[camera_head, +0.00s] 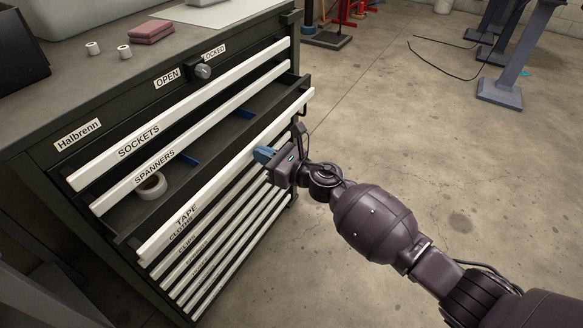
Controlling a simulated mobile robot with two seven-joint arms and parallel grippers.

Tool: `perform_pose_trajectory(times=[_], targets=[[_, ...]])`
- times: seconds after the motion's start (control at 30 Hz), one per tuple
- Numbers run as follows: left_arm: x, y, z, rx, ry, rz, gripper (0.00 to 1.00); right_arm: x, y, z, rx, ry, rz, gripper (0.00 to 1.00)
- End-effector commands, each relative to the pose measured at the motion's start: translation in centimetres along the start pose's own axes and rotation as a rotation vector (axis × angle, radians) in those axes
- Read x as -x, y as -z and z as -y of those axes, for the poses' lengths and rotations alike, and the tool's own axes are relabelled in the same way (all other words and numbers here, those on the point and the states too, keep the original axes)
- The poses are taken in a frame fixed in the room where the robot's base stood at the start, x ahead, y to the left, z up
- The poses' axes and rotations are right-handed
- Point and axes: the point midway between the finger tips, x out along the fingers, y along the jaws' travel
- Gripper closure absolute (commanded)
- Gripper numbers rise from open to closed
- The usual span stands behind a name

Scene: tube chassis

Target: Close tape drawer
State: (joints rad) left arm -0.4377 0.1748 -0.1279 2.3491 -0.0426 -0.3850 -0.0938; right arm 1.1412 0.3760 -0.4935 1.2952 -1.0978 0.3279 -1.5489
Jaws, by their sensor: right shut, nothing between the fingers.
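The tape drawer (229,176), marked TAPE on its long white front, stands partly pulled out of the dark tool cabinet (60,165). Blue items (190,160) also show in the gap. My right gripper (264,154), with blue fingertips, is shut and empty. It is at the tape drawer's white front, right of its middle; I cannot tell if it touches. My left gripper is not in view.
The spanners drawer (180,143) and sockets drawer (190,108) are above; several narrow drawers are below. A lock knob (203,71) sits at the top. Small rolls (124,51) and a reddish block (151,31) lie on the cabinet top. The concrete floor right of the cabinet is mostly clear.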

Motion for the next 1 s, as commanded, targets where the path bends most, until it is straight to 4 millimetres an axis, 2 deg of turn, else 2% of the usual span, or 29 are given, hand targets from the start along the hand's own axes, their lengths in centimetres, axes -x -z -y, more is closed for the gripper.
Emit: perform_pose_trajectory(times=[0.03, 0.2, 0.4, 0.6, 1.0], targets=[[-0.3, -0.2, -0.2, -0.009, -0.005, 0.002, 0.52, -1.4, 0.9, -0.2, -0.008, -0.003, -0.004, 1.0], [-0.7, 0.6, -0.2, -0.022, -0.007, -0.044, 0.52, -4.9, 0.8, -0.1, -0.007, -0.002, -0.005, 1.0], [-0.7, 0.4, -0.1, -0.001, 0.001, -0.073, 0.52, -7.6, 0.6, -0.1, -0.006, 0.0, -0.004, 1.0], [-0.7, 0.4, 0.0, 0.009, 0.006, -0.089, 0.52, -8.9, 0.3, 0.0, -0.003, 0.001, -0.002, 1.0], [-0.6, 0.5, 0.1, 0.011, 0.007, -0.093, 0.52, -9.3, -0.4, 0.1, 0.001, 0.004, 0.005, 1.0]])
